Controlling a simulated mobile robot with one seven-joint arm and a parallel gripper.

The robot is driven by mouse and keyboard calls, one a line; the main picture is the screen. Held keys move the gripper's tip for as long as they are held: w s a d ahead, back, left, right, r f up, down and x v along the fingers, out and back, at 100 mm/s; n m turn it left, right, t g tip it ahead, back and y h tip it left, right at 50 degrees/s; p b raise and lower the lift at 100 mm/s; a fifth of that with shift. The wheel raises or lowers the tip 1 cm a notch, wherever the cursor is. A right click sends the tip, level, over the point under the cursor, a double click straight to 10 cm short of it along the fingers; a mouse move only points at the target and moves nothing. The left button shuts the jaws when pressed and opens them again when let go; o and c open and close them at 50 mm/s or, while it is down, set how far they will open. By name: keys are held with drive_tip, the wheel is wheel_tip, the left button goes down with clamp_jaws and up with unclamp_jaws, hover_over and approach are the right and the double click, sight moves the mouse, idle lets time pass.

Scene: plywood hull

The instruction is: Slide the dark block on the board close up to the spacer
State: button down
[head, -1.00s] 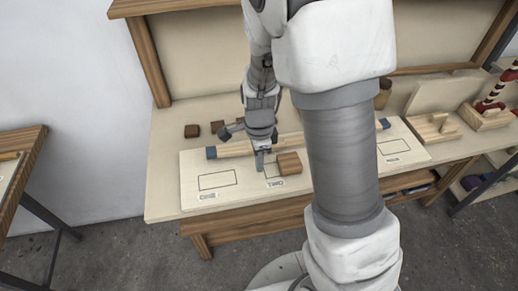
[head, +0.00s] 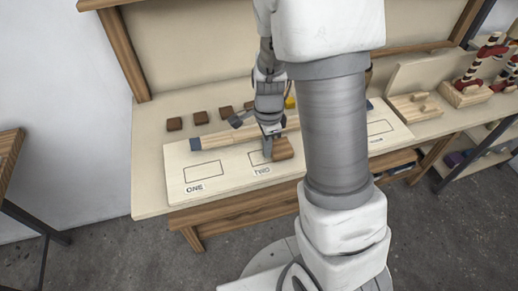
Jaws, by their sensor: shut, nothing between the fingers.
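The dark block (head: 282,149), a brown wooden cube, sits on the pale board (head: 222,188) to the right of the outlined rectangle marked TWO. My gripper (head: 267,155) is shut and points down at the block's left side. Its fingertips look to be touching or almost touching it. A long wooden bar with blue-grey ends (head: 220,138) lies along the back of the board, partly behind my gripper and arm. I cannot tell whether this bar is the spacer. My arm hides the board to the right of the block.
Several dark blocks (head: 200,118) stand in a row on the bench behind the board. A yellow thing (head: 290,102) shows beside my arm. A wooden piece with a peg (head: 418,106) stands at the right. The board around rectangle ONE (head: 203,170) is clear.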

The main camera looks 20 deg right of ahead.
drive_tip(key=d, duration=0.8)
